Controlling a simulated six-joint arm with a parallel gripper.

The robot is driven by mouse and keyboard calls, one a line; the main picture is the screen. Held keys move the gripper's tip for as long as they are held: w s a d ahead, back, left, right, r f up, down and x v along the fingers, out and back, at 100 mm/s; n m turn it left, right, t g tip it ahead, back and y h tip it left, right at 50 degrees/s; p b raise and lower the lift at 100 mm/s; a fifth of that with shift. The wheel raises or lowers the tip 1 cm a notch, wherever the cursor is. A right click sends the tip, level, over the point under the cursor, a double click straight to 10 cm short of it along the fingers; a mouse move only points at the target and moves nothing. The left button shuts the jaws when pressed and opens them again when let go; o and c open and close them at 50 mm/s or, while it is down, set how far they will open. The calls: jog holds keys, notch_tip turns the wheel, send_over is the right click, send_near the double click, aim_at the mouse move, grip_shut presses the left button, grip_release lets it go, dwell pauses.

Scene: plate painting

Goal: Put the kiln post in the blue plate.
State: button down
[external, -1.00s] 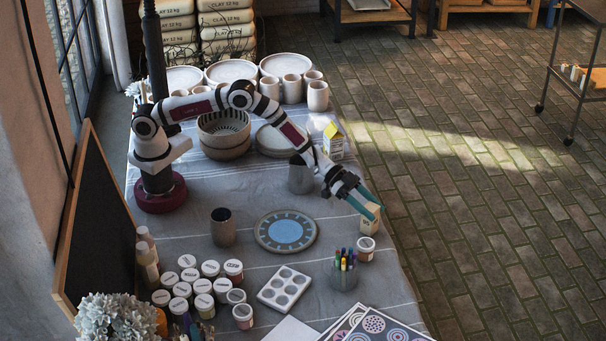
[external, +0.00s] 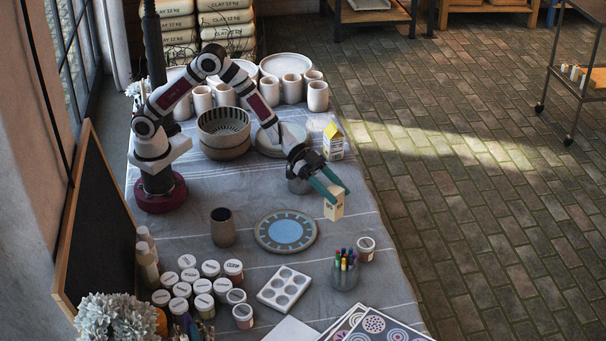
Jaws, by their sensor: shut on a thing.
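The kiln post (external: 334,207) is a small pale beige block with dark marks on its side. My gripper (external: 335,194), with teal fingers, is shut on it near its top. The post hangs upright below the fingertips and appears to be above the table, right of and slightly behind the blue plate. The blue plate (external: 287,232) lies flat on the cloth, with a blue centre and a grey patterned rim. It is in full view and empty.
A grey metal cup (external: 298,186) stands partly hidden behind my gripper. A holder of markers (external: 345,272) and a lidded jar (external: 365,249) stand front right of the plate. A dark-topped cup (external: 222,230) is left of it, a paint palette (external: 284,288) in front. A carton (external: 333,141) stands behind.

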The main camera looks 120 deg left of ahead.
jog(key=s+f+m+h, duration=0.2)
jog(key=s+m+h, duration=0.1)
jog(key=s, duration=1.2)
jog(key=shift+g, duration=0.3)
jog(key=f, duration=0.4)
jog(key=d+f, duration=0.1)
jog(key=f, duration=0.2)
jog(key=shift+s, duration=0.2)
jog(key=shift+c, duration=1.6)
grip_release()
jog(key=shift+f, duration=0.1)
